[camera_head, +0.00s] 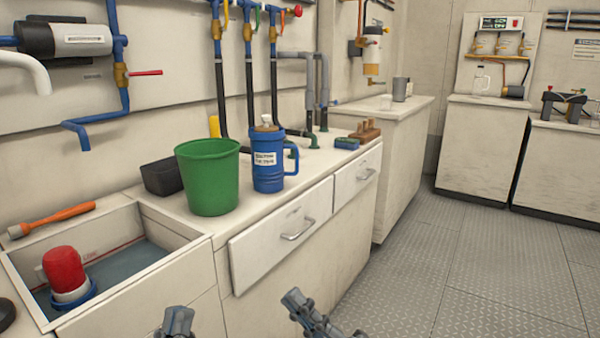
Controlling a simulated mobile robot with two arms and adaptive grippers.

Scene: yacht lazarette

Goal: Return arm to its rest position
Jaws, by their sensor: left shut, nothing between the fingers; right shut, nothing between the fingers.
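My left gripper (177,319) shows at the bottom edge, in front of the counter and below the sink basin's right corner. It is shut and empty, and only its tip is in view. My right gripper (294,299) is to its right, in front of the cabinet under the drawers. It is also shut and empty, and it points up and to the left. Neither gripper touches anything that I can see. Most of both arms is below the frame.
A green bucket (208,178) and a blue labelled jug (268,160) stand on the counter (240,213). The open basin (172,222) holds a red-topped item (65,268); an orange-handled tool (55,219) lies on its rim. Drawers (283,235) are shut. Floor (450,270) at right is clear.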

